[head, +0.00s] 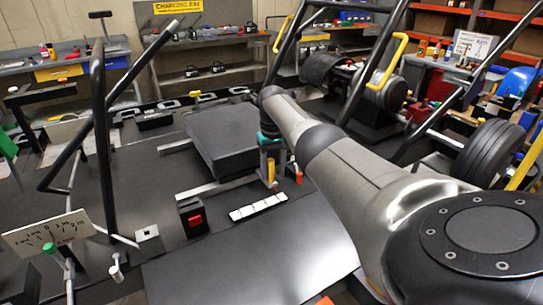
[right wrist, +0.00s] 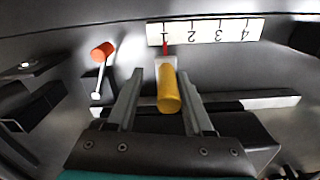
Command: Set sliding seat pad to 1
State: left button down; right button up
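The sliding seat pad (head: 222,138) is a thick dark block lying flat across pale rails in the head view. A white scale strip (head: 258,207) lies in front of it. In the right wrist view the scale (right wrist: 207,31) reads upside down, and a thin red pointer (right wrist: 165,44) stands at its 1 end. My right gripper (head: 271,166) is at the pad's front right corner. In the wrist view its two fingers stand apart on either side of a yellow handle (right wrist: 168,90), with gaps showing. My left gripper is not in view.
An orange-tipped lever (right wrist: 102,52) stands close to the right gripper. A black box with a red button (head: 194,220) sits left of the scale. Black frame tubes (head: 103,130) rise at the left. A wheel (head: 487,152) is at the right.

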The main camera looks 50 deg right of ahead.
jog(key=shift+o, duration=0.2)
jog(key=shift+a, duration=0.2)
jog(key=shift+r, duration=0.1)
notch_tip(320, 180, up, 15)
jog(key=p, duration=0.3)
dwell(0.5)
